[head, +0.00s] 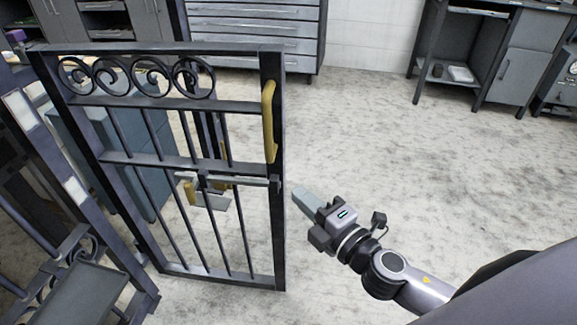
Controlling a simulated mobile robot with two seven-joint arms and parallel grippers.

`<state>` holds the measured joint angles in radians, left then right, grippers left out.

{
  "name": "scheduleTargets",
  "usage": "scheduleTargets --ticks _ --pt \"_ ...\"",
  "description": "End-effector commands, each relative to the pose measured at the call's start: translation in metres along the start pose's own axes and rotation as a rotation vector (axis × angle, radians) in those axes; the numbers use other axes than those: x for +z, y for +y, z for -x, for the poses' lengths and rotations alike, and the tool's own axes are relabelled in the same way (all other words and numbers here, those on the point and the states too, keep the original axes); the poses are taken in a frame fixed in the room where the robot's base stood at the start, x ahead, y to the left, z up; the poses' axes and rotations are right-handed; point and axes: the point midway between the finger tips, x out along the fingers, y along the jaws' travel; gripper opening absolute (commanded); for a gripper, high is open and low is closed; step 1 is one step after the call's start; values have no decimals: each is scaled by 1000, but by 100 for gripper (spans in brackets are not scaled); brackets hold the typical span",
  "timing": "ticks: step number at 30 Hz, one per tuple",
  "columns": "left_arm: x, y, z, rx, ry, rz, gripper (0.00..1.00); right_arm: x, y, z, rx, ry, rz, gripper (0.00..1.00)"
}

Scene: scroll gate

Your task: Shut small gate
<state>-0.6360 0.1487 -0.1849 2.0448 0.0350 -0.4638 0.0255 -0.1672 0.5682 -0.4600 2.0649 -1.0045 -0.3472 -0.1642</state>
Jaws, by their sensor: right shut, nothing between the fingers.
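The small gate (188,162) is a dark metal frame with vertical bars and scrollwork along its top, at the left of the head view. A yellow handle (268,121) is on its right upright, and a latch bar (240,181) crosses it at mid height. The gate stands swung out from the dark frame (62,172) at the far left. My right gripper (298,193) is shut and empty, just right of the gate's right upright and below the handle. A small gap seems to show between them. My left gripper is not in view.
Grey drawers (254,30) stand at the back. A dark desk (497,48) with a shelf stands at the back right. A blue-grey cabinet (88,150) shows behind the gate's bars. The pale floor (380,135) between gate and desk is clear.

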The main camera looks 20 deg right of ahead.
Motion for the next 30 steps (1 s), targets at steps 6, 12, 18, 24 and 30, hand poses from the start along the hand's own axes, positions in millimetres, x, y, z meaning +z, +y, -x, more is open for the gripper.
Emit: scheduleTargets --ticks 6,12,18,24,30 --pt "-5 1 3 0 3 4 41 0 2 -30 2 -1 0 0" --pt "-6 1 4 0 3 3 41 0 2 -57 2 0 -2 0" --pt "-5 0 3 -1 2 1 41 19 0 -76 0 0 1 0" --pt "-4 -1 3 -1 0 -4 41 27 0 -85 0 1 -2 0" --pt "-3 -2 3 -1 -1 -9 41 28 0 -85 -1 1 -2 0"
